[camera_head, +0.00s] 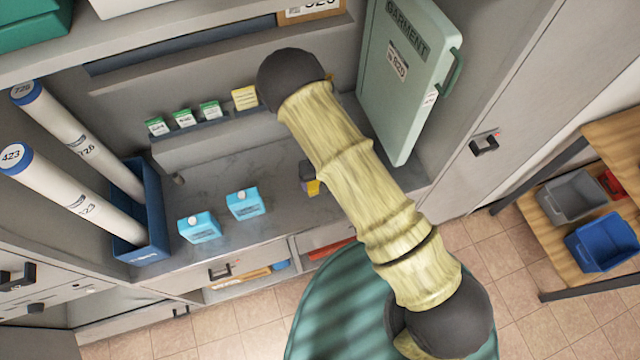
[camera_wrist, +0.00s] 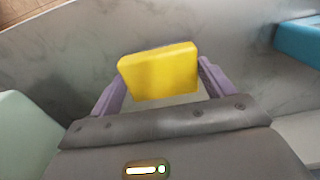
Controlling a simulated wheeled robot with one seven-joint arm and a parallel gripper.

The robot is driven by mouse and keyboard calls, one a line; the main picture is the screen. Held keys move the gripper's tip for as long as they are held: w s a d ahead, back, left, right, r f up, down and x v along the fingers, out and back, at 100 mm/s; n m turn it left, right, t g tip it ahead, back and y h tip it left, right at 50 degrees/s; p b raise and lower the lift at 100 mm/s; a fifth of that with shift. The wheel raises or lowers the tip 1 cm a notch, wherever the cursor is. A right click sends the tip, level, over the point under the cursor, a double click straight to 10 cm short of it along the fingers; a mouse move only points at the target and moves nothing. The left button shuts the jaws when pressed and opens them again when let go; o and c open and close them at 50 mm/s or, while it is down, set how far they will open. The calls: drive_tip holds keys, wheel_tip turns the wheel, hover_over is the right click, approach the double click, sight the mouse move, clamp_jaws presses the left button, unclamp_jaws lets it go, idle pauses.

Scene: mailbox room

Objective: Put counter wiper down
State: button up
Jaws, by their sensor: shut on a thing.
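The counter wiper is a yellow block (camera_wrist: 158,73) between the two purple fingers of my gripper (camera_wrist: 160,85) in the wrist view. My gripper is shut on it, with a finger at each side. The grey marbled counter (camera_wrist: 235,35) lies behind and below the wiper. In the head view the yellow wiper (camera_head: 313,188) shows as a small patch beside my arm, over the counter (camera_head: 275,185). My arm hides most of my gripper there. I cannot tell whether the wiper touches the counter.
Two blue cartons (camera_head: 200,227) (camera_head: 243,204) stand on the counter left of my gripper. A blue bin (camera_head: 150,235) holds two white tubes. Small green-topped boxes (camera_head: 183,118) line a ledge behind. A green garment case (camera_head: 405,75) leans at the right. Counter between cartons and wiper is clear.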

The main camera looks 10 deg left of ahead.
drive_tip(key=shift+f, duration=1.85)
drive_tip(key=shift+f, duration=0.2)
drive_tip(key=o, duration=1.1)
drive_tip(key=shift+c, duration=0.2)
drive_tip(key=shift+r, duration=0.1)
wheel_tip(320, 180, up, 8)
drive_tip(key=shift+f, duration=0.1)
drive_tip(key=shift+s+f, duration=0.1)
drive_tip(key=shift+f, duration=0.05)
